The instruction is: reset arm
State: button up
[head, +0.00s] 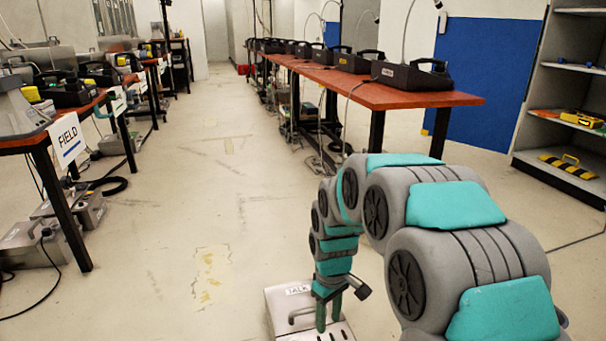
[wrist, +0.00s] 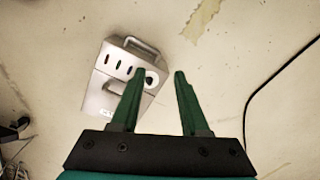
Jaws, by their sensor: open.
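My grey and teal arm reaches forward and down on the right of the head view. My gripper (head: 328,316) points down over a silver-grey box (head: 283,302) with a "TALK" label, which stands on the floor. In the wrist view, my gripper's two green fingers (wrist: 160,78) are apart with nothing held between them. The same box (wrist: 98,92) shows there beyond the left finger, with a handle, dark slots and a round white part. The left finger overlaps the box in the picture; I cannot tell whether they touch.
A long red-brown table (head: 420,97) with several black phones stands ahead on the right. Another table with a "FIELD" sign (head: 68,139) and grey boxes (head: 38,242) beneath is on the left. Shelves (head: 566,105) stand far right. The aisle floor (head: 190,200) between is clear. A black cable (wrist: 262,88) lies on the floor.

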jog(key=s+d+r+m+p, duration=0.1)
jog(key=s+r, duration=0.4)
jog(key=s, duration=0.5)
jog(key=s+d+r+m+p, duration=0.1)
jog(key=s+d+r+m, duration=0.3)
jog(key=s, duration=0.6)
jog(key=s+d+r+m+g+p, duration=0.1)
jog(key=s+d+r+m+p, duration=0.1)
jog(key=s+r, duration=0.4)
jog(key=s+d+m, duration=0.1)
jog(key=s+d, duration=0.1)
jog(key=s, duration=0.2)
jog(key=shift+s, duration=0.1)
